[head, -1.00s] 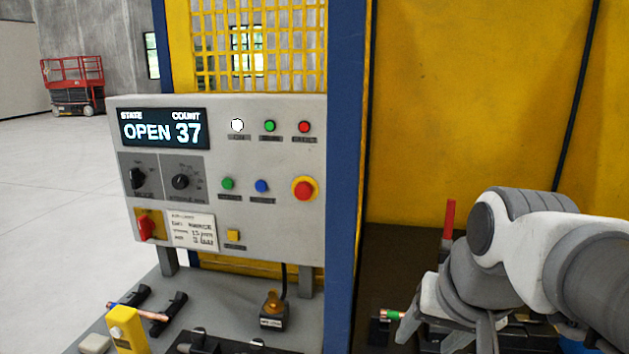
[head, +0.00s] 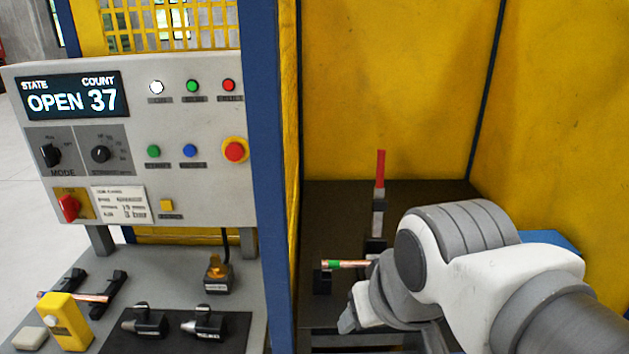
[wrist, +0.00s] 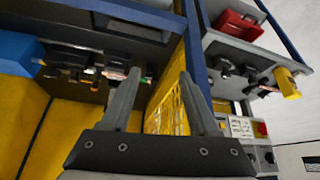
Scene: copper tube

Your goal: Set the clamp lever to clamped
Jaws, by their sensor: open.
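The clamp lever (head: 380,170) has a red handle and stands upright inside the yellow-walled bay, behind my gripper in the head view. A copper tube (head: 348,264) with a green band lies level in the dark fixture near the lever's foot, its right end hidden by my arm. My gripper (wrist: 161,74) is open and empty in the wrist view, its two fingers well apart. In the head view my wrist is in front and to the right of the lever, apart from the red handle, and mostly hides the fingers.
The control panel (head: 196,130) stands left, its display (head: 71,97) reading OPEN and 37. A blue post (head: 272,150) separates it from the bay. Another copper tube (head: 80,297) rests on black supports beside a yellow block (head: 65,322). Yellow walls close the bay's back and right.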

